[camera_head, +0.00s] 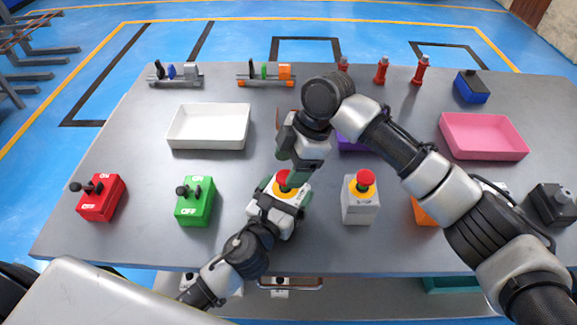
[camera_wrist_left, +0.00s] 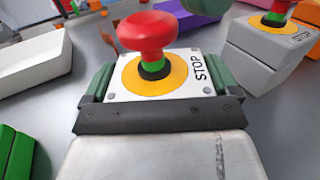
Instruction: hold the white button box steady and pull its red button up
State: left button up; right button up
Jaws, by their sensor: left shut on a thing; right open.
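The white button box (camera_head: 291,194) stands near the middle of the table, with a yellow ring and STOP lettering on its top (camera_wrist_left: 182,78). Its red button (camera_head: 283,178) also shows in the left wrist view (camera_wrist_left: 147,33), on a dark stem with a green band. My left gripper (camera_head: 275,206) is shut on the box; its green fingers press opposite sides in the left wrist view (camera_wrist_left: 150,85). My right gripper (camera_head: 291,172) is open just above and beside the red button. One of its green fingertips shows at the top edge of the left wrist view, apart from the button.
A grey button box (camera_head: 358,207) with a red button stands close on the right. A green switch box (camera_head: 195,205) and a red switch box (camera_head: 101,200) stand left. A white tray (camera_head: 208,143) lies behind; a pink tray (camera_head: 484,150) is at right.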

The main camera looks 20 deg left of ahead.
jog(key=v, duration=1)
jog(key=shift+r, duration=0.4)
pick_arm(q)
jog(key=o, duration=0.8)
jog(key=shift+c, duration=0.2)
pick_arm(e)
jog(key=shift+d, duration=0.1)
